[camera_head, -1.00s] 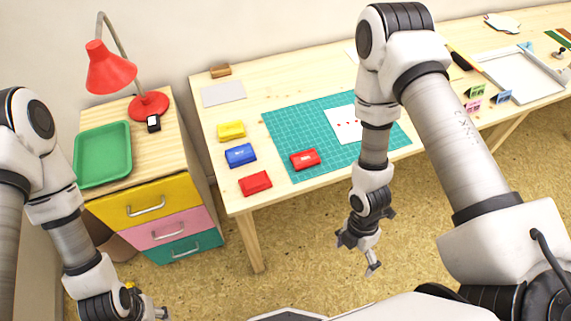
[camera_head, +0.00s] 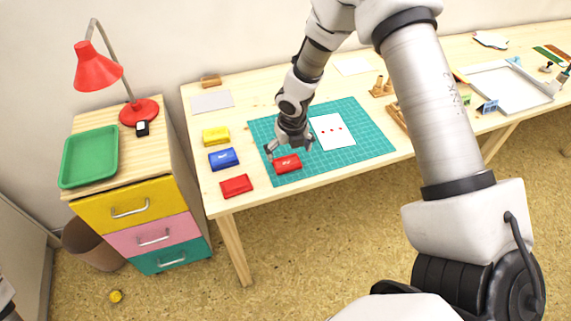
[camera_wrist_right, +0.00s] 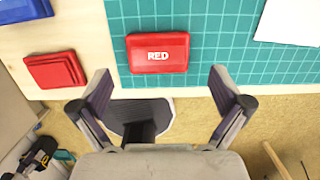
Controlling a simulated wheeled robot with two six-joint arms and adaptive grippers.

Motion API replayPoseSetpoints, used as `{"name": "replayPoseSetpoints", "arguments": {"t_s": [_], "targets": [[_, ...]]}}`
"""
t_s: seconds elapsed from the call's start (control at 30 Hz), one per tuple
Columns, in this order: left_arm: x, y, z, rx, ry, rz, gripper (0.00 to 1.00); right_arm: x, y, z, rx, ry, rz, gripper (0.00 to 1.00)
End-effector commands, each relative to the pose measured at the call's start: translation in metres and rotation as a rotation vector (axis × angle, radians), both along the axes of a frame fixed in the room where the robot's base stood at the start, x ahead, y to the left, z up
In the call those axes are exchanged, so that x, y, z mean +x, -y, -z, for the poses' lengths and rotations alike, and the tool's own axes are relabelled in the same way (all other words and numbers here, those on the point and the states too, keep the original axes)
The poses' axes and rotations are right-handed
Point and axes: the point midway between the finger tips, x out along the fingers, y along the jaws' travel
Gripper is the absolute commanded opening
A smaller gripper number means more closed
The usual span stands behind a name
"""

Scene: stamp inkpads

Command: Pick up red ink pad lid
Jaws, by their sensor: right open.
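A red block marked RED (camera_head: 287,164), which looks like the red ink pad lid, lies flat on the green cutting mat (camera_head: 359,126) near its front left corner. It also shows in the right wrist view (camera_wrist_right: 158,53), label readable. My right gripper (camera_head: 290,149) is open and empty just above it; in the wrist view the fingers (camera_wrist_right: 159,80) are spread wide, with the lid ahead of and between them, not touched. A second red pad piece (camera_head: 236,186) with a raised top lies on bare wood to the left.
A blue pad (camera_head: 223,159) and a yellow pad (camera_head: 215,135) stand behind the second red piece. White paper with red marks (camera_head: 331,131) lies on the mat to the right. The table's front edge is close to the lid. A drawer unit (camera_head: 128,211) stands left.

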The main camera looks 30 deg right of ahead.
Motion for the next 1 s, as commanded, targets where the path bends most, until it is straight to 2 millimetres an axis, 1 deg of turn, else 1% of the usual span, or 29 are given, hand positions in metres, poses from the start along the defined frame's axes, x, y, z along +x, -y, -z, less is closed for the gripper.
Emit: {"name": "replayPoseSetpoints", "arguments": {"t_s": [0.03,0.1,0.2,0.27,0.43,0.47,0.5,0.57,0.73,0.77,0.87,0.93,1.0], "targets": [[0.000,0.000,0.001,0.000,0.000,0.000,0.50,0.000,-0.001,0.011,-0.001,-0.004,-0.002,1.00],[0.000,0.000,0.002,0.000,-0.001,0.000,0.50,0.002,-0.003,0.025,0.000,-0.003,-0.001,1.00],[0.000,0.000,0.003,0.000,-0.001,0.000,0.50,0.004,-0.002,0.037,0.000,-0.003,-0.001,1.00],[0.000,0.000,0.003,0.000,-0.001,0.000,0.50,0.004,-0.002,0.040,0.000,-0.002,0.000,1.00],[0.000,0.000,0.002,0.000,0.000,0.000,0.50,0.004,-0.002,0.040,0.000,-0.001,0.001,1.00],[0.000,0.000,0.002,0.000,0.000,0.000,0.50,0.004,-0.002,0.040,0.001,-0.002,0.001,0.93],[0.000,0.000,0.002,0.000,-0.001,0.000,0.50,0.004,-0.002,0.040,0.001,-0.002,0.001,0.79],[0.000,0.000,0.002,0.000,-0.001,0.000,0.50,0.004,-0.002,0.040,0.000,-0.002,0.000,0.64],[0.000,0.000,0.003,0.000,-0.001,0.000,0.50,0.004,-0.002,0.040,0.000,-0.002,0.000,0.62],[0.000,0.000,0.003,0.000,-0.001,0.000,0.50,0.004,-0.002,0.040,0.000,-0.002,0.000,0.59],[0.000,0.000,0.003,0.000,-0.001,0.000,0.50,0.004,-0.002,0.040,0.000,-0.002,0.000,0.59],[0.000,0.000,0.002,0.000,-0.001,0.000,0.50,0.004,-0.002,0.038,0.000,-0.001,0.000,0.58],[0.000,0.000,0.000,0.000,-0.001,0.000,0.50,0.005,-0.002,0.031,0.000,0.000,0.001,0.58]]}}
